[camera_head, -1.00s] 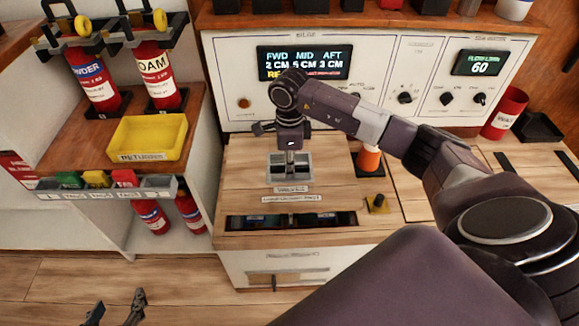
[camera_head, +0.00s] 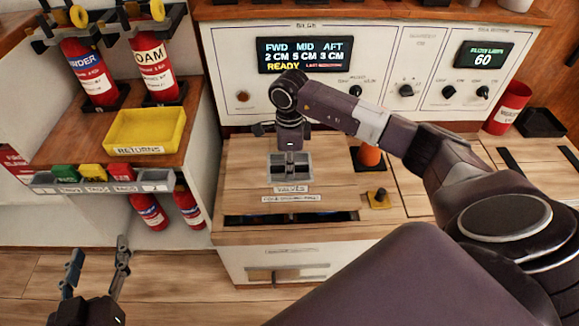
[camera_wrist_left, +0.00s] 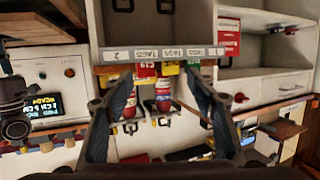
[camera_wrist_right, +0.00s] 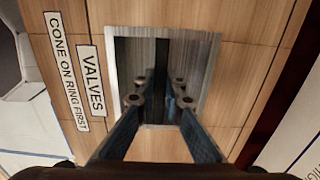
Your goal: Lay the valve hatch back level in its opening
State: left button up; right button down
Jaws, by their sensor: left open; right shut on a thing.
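The valve hatch (camera_head: 240,170) is a wooden panel in the counter top, with a VALVES label and a recessed metal pull (camera_head: 275,172). A narrow dark gap (camera_head: 250,219) shows along its front edge, so it is not flush there. How far it is tilted is hard to tell. My right gripper (camera_head: 290,152) reaches down into the pull. In the right wrist view, its fingers (camera_wrist_right: 158,100) are shut on the pull's bar inside the metal recess (camera_wrist_right: 203,65). My left gripper (camera_head: 98,252) is open and empty at the lower left, away from the hatch.
A control panel (camera_head: 225,60) with a lit display (camera_head: 304,54) stands behind the hatch. An orange cylinder (camera_head: 370,156) and a yellow block (camera_head: 378,197) are to its right. A yellow RETURNS tray (camera_head: 145,150) and red extinguishers (camera_head: 88,72) are on the left. Floor in front is clear.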

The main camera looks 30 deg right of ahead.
jog(key=shift+f+b, duration=0.3)
jog(key=shift+f, duration=0.1)
pick_arm(q)
jog(key=shift+w+d+r+t+h, duration=0.2)
jog(key=shift+r+t, duration=0.25)
jog(key=shift+r, duration=0.45)
jog(key=shift+w+d+r+t+h, duration=0.2)
jog(key=shift+r+t, duration=0.3)
jog(key=shift+r, duration=0.35)
jog(key=shift+w+d+r+t+h, duration=0.15)
jog(key=shift+r+t, duration=0.3)
jog(key=shift+r, duration=0.45)
pick_arm(e)
jog(key=shift+f, duration=0.2)
pick_arm(q)
jog(key=shift+a+f, duration=0.15)
jog(key=shift+f, duration=0.35)
jog(key=shift+r, duration=0.2)
pick_arm(e)
jog(key=shift+f, duration=0.1)
